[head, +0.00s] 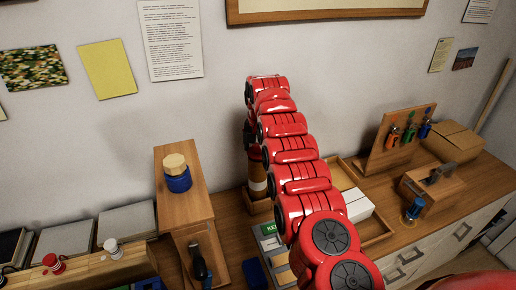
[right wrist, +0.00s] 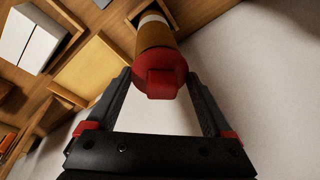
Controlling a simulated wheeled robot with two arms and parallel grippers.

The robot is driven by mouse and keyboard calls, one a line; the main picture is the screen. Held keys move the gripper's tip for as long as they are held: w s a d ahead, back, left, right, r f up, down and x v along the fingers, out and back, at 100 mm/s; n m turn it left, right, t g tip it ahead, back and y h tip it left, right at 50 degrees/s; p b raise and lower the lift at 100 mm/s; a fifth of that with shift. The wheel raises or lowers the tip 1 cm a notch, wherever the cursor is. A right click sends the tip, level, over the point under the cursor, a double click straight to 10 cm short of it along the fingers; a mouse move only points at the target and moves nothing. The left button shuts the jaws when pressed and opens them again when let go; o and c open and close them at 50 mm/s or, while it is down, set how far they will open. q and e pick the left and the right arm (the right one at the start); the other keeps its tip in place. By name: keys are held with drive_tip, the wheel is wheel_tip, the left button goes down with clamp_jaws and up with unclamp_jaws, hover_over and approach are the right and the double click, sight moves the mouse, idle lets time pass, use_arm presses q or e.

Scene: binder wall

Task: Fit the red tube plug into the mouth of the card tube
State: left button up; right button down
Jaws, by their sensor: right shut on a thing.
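The card tube (right wrist: 153,36), brown with a pale band, stands in a wooden holder; in the head view its lower part (head: 257,180) shows behind my right arm. The red tube plug (right wrist: 160,80), a round disc with a square knob, is at the tube's mouth, in line with it. My right gripper (right wrist: 160,88) is shut on the plug, one finger on each side. In the head view this gripper (head: 250,138) is mostly hidden by my red arm. I cannot tell how deep the plug sits. My left gripper is not in view.
A wooden stand (head: 183,208) with a blue jar (head: 177,180) is left of the tube. A tray with a white box (head: 357,204) lies to the right. A wooden tool rack (head: 391,140) and a cardboard box (head: 452,141) stand farther right. The wall is close behind.

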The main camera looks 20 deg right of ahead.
drive_tip(key=shift+f+b, duration=0.3)
drive_tip(key=shift+b, duration=0.1)
idle(0.8)
unclamp_jaws()
drive_tip(key=shift+s, duration=0.1)
drive_tip(key=shift+r+b, duration=0.2)
drive_tip(key=shift+b, duration=0.1)
drive_tip(key=shift+b+v, duration=1.1)
drive_tip(key=shift+b, duration=0.05)
drive_tip(key=shift+v, duration=1.25)
drive_tip(key=p+v, duration=0.4)
drive_tip(key=v, duration=0.8)
